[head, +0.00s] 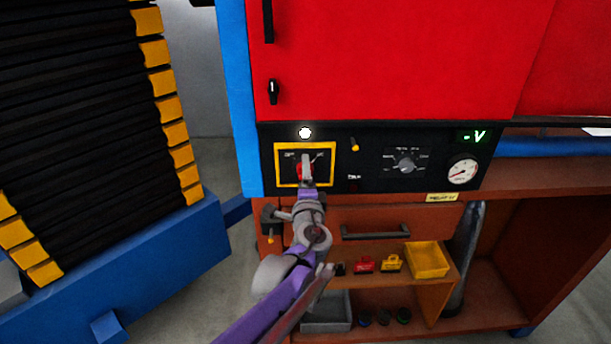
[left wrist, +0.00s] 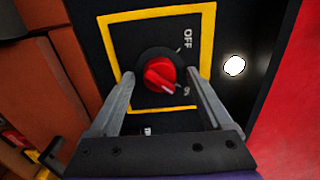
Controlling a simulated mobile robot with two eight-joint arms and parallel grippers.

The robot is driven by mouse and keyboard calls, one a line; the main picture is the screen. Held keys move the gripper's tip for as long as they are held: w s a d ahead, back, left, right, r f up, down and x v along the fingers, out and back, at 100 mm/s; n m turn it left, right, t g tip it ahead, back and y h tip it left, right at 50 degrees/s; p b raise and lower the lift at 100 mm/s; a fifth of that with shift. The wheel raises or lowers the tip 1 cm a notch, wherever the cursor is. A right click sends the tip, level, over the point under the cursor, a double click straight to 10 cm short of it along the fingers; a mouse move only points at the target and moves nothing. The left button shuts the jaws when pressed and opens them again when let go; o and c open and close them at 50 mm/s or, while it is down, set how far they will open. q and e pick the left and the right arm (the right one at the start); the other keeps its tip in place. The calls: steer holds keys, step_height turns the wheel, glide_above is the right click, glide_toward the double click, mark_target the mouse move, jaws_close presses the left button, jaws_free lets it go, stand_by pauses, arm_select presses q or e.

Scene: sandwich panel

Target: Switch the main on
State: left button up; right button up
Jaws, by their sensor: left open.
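The main switch is a red rotary knob (left wrist: 160,74) on a black round base, inside a yellow square frame (head: 333,165) on the black panel. The left wrist view shows OFF and ON lettering beside it; the knob's pale mark points toward the ON side. My left gripper (head: 306,163) is open in front of the switch. In the left wrist view its two fingers (left wrist: 160,83) stand on either side of the knob, with small gaps visible. In the head view the gripper hides part of the knob. My right gripper is not in view.
A white lamp (head: 305,133) glows above the frame. A yellow-tipped toggle (head: 354,145), a grey selector (head: 406,163), a gauge (head: 462,171) and a green display (head: 473,136) are to the right. A drawer handle (head: 375,232) and a shelf with a yellow bin (head: 427,260) are below.

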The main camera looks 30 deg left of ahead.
arm_select(q)
steer(key=shift+s, duration=0.1)
steer(key=v, duration=1)
steer(key=shift+s, duration=0.3)
steer(key=shift+d, duration=0.15)
steer(key=s+a+f+n+g+h, duration=0.1)
steer(key=s+f+n+g+h, duration=0.2)
steer(key=s+f+n+g, duration=0.6)
steer(key=s+d+f+n+h, duration=0.2)
steer(key=s+d+f+h, duration=0.4)
steer(key=s+d+f, duration=0.3)
step_height(320, 180, down, 3)
steer(key=shift+d+n+h, duration=0.3)
steer(key=shift+d+n, duration=0.1)
steer(key=shift+d, duration=0.15)
